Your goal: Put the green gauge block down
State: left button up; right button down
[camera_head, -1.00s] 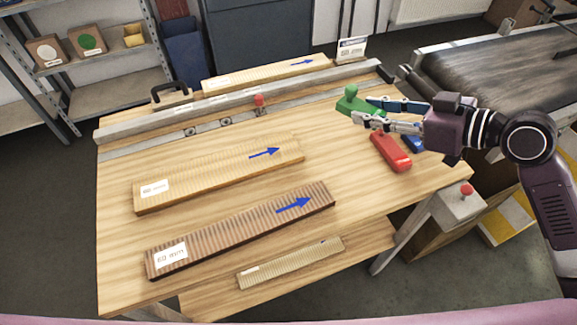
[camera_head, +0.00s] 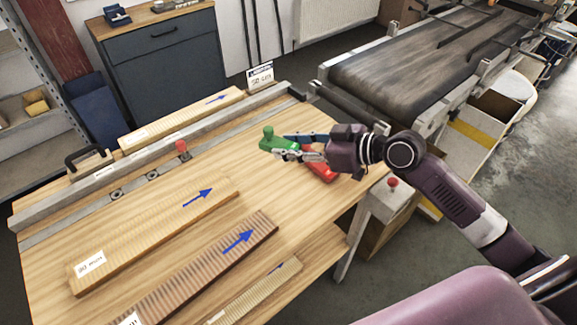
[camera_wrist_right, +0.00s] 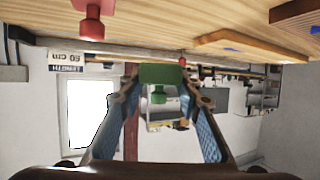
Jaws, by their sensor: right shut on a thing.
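The green gauge block (camera_head: 276,143), with a round knob on top, is at the fingertips of my right gripper (camera_head: 296,146), over the right part of the wooden bench (camera_head: 225,160). The right wrist view also shows the green block (camera_wrist_right: 160,74) between the two blue-padded fingers of the right gripper (camera_wrist_right: 160,85), which are shut on it. In the head view I cannot tell whether the block touches the bench. My left gripper is not in view.
Boards with blue arrows, including a striped brown one (camera_head: 205,268) and a light one (camera_head: 150,237), lie at the left and front. A metal rail (camera_head: 150,160) runs along the back by a length sign (camera_head: 260,76). A conveyor (camera_head: 410,75) stands at the right.

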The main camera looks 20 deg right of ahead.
aim_at(290, 175)
notch_tip(290, 175, down, 8)
jog(key=shift+r, duration=0.15)
dwell(0.4)
